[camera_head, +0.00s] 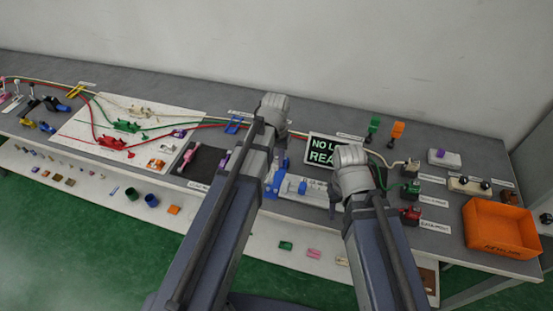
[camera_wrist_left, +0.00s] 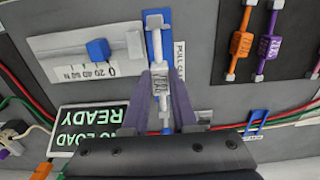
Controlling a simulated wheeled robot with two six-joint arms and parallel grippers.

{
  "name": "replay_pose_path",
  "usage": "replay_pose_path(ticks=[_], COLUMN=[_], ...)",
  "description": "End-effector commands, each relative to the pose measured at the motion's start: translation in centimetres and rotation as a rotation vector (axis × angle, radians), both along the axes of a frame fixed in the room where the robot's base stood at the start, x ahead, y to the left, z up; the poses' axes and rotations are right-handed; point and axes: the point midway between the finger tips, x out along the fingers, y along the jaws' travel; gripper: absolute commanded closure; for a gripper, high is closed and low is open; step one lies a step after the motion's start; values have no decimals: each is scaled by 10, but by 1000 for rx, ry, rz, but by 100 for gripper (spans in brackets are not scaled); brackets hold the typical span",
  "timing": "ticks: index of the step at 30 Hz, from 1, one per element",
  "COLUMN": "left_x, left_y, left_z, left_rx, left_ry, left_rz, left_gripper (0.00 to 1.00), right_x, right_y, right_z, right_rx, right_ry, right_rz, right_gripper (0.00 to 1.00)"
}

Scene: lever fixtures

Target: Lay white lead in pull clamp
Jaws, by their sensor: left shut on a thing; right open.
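In the left wrist view my left gripper (camera_wrist_left: 163,98) is shut on the white lead (camera_wrist_left: 160,84), a short pale body with white ends. The lead lies lengthwise over the blue pull clamp (camera_wrist_left: 151,48); I cannot tell if it is fully down in the clamp. In the head view the clamp (camera_head: 271,184) shows beside my left forearm, which hides the left fingers and the lead. My right arm (camera_head: 352,180) reaches over the bench right of the clamp fixture. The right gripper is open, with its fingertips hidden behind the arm.
A force scale with a blue slider (camera_wrist_left: 98,50) adjoins the clamp. The display (camera_head: 322,150) reads "NO LOAD READY". A dark mat (camera_wrist_left: 290,40) holds an orange lead (camera_wrist_left: 241,45) and a purple lead (camera_wrist_left: 268,46). An orange bin (camera_head: 500,228) stands at the right.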

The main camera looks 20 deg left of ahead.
Motion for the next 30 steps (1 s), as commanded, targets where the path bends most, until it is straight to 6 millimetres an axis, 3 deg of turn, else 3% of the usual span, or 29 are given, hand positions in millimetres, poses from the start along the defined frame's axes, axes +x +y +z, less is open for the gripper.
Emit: replay_pose_path(ticks=[19,30], left_x=[0,0], left_y=[0,0], left_z=[-29,-30], left_rx=[0,0], left_ry=[0,0], left_rz=[-1,-1], left_gripper=[100,100], right_x=[0,0], right_y=[0,0], right_z=[-29,-30], right_rx=[0,0], right_ry=[0,0], right_rz=[0,0], right_gripper=[50,50])
